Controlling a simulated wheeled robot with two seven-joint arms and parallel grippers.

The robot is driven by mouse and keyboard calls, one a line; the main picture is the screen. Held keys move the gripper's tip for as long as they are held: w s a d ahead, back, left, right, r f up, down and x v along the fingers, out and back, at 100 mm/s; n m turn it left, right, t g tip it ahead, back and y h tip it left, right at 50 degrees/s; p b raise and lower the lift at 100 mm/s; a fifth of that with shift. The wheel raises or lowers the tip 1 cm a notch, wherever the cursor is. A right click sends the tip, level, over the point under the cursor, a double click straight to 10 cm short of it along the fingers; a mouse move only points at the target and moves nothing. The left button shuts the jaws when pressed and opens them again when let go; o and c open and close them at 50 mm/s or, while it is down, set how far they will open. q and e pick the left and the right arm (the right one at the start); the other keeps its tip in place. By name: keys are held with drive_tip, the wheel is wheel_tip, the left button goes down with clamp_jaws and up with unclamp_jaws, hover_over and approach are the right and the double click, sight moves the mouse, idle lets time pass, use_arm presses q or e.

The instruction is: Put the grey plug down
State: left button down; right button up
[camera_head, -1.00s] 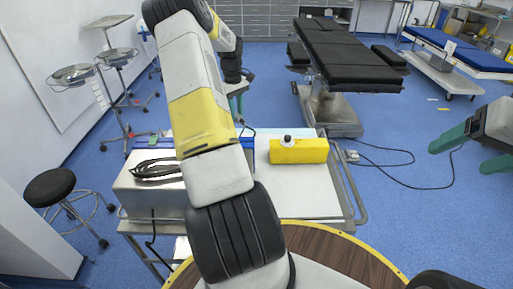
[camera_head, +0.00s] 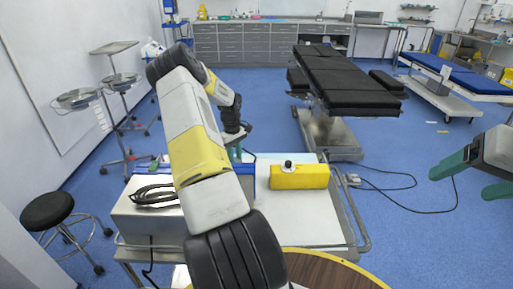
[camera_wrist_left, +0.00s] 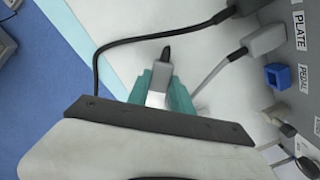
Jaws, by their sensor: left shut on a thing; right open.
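My left gripper (camera_wrist_left: 163,88) is shut on the grey plug (camera_wrist_left: 165,57), whose darker end sticks out past the teal fingers in the left wrist view. Below it is a pale surface, and I cannot tell whether the plug touches it. In the head view my left gripper (camera_head: 237,153) is mostly hidden behind my own arm, over the far side of the cart (camera_head: 318,233). My right gripper (camera_head: 470,178) is open and empty at the right edge, well away from the cart.
A grey device (camera_wrist_left: 302,55) with labels, a blue socket (camera_wrist_left: 278,75) and connected leads stands right of the left gripper. A black cable (camera_wrist_left: 125,43) crosses nearby. A yellow box (camera_head: 300,177) and a metal box with coiled black cable (camera_head: 155,194) stand on the cart.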

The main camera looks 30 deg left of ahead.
use_arm(q)
drive_tip(key=shift+f, duration=0.2)
drive_tip(key=shift+f, duration=0.35)
drive_tip(key=c, duration=1.1)
unclamp_jaws()
drive_tip(key=shift+c, duration=0.2)
